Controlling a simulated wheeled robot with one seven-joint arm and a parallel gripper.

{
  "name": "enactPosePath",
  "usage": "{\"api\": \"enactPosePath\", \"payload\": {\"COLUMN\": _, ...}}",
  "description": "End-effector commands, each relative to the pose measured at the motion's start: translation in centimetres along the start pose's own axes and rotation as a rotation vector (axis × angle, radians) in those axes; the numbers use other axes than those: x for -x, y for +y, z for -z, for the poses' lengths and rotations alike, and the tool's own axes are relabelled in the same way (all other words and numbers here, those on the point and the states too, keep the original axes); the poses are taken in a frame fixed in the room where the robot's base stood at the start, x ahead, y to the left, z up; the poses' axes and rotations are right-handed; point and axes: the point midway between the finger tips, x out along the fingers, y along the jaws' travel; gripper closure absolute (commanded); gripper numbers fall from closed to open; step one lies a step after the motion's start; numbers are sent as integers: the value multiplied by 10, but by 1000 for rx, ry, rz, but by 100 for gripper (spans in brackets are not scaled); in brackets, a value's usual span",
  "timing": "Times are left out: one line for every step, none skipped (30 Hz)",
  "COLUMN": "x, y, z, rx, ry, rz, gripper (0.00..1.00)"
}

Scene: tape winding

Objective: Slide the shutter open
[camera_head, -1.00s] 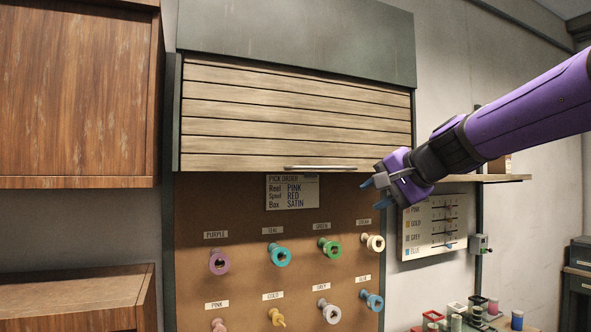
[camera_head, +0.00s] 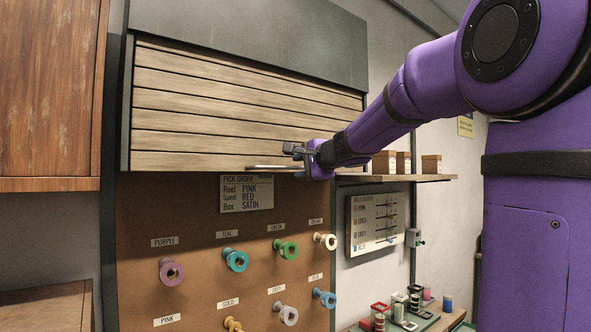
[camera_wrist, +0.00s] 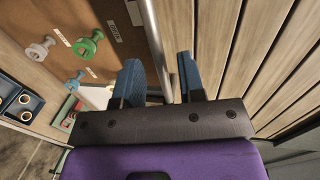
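The shutter (camera_head: 235,120) is a panel of pale wooden slats, lowered below a dark grey housing. Its slats also fill the right of the wrist view (camera_wrist: 245,60). A thin metal handle (camera_head: 268,167) runs along its bottom edge. My gripper (camera_head: 297,154) is at the right end of this handle in the head view. In the wrist view, my gripper (camera_wrist: 159,60) has its two blue fingers spread apart. The handle bar (camera_wrist: 152,35) runs between them with room on both sides; I cannot tell whether either finger touches it.
Below the shutter, a brown pegboard (camera_head: 200,290) carries coloured spools and a pick order sign (camera_head: 246,193). A shelf (camera_head: 390,178) with small boxes is at the right. A wooden cabinet (camera_head: 50,90) stands at the left.

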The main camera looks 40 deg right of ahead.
Motion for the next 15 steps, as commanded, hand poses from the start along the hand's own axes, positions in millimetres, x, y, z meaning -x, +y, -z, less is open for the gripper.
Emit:
{"api": "enactPosePath", "payload": {"x": -7, "y": 0, "z": 0, "rx": 0, "ry": -1, "rz": -1, "gripper": 64}}
{"api": "enactPosePath", "payload": {"x": -11, "y": 0, "z": 0, "rx": -1, "ry": -1, "rz": 0, "gripper": 64}}
{"api": "enactPosePath", "payload": {"x": -15, "y": 0, "z": 0, "rx": -1, "ry": -1, "rz": 0, "gripper": 64}}
{"api": "enactPosePath", "payload": {"x": -17, "y": 0, "z": 0, "rx": -1, "ry": -1, "rz": 0, "gripper": 64}}
{"api": "enactPosePath", "payload": {"x": -19, "y": 0, "z": 0, "rx": 0, "ry": -1, "rz": 0, "gripper": 64}}
{"api": "enactPosePath", "payload": {"x": -22, "y": 0, "z": 0, "rx": 0, "ry": -1, "rz": 0, "gripper": 64}}
{"api": "enactPosePath", "payload": {"x": -23, "y": 0, "z": 0, "rx": 1, "ry": -1, "rz": 0, "gripper": 64}}
{"api": "enactPosePath", "payload": {"x": -24, "y": 0, "z": 0, "rx": 1, "ry": -1, "rz": 0, "gripper": 64}}
{"api": "enactPosePath", "payload": {"x": -25, "y": 0, "z": 0, "rx": 1, "ry": -1, "rz": 0, "gripper": 64}}
{"api": "enactPosePath", "payload": {"x": -26, "y": 0, "z": 0, "rx": 1, "ry": 0, "rz": 0, "gripper": 64}}
{"api": "enactPosePath", "payload": {"x": -26, "y": 0, "z": 0, "rx": 1, "ry": 0, "rz": 0, "gripper": 64}}
{"api": "enactPosePath", "payload": {"x": -26, "y": 0, "z": 0, "rx": 1, "ry": 0, "rz": 0, "gripper": 64}}
{"api": "enactPosePath", "payload": {"x": -26, "y": 0, "z": 0, "rx": 1, "ry": 0, "rz": 0, "gripper": 64}}
{"api": "enactPosePath", "payload": {"x": -26, "y": 0, "z": 0, "rx": 1, "ry": 0, "rz": 0, "gripper": 64}}
{"api": "enactPosePath", "payload": {"x": -26, "y": 0, "z": 0, "rx": 1, "ry": 0, "rz": 0, "gripper": 64}}
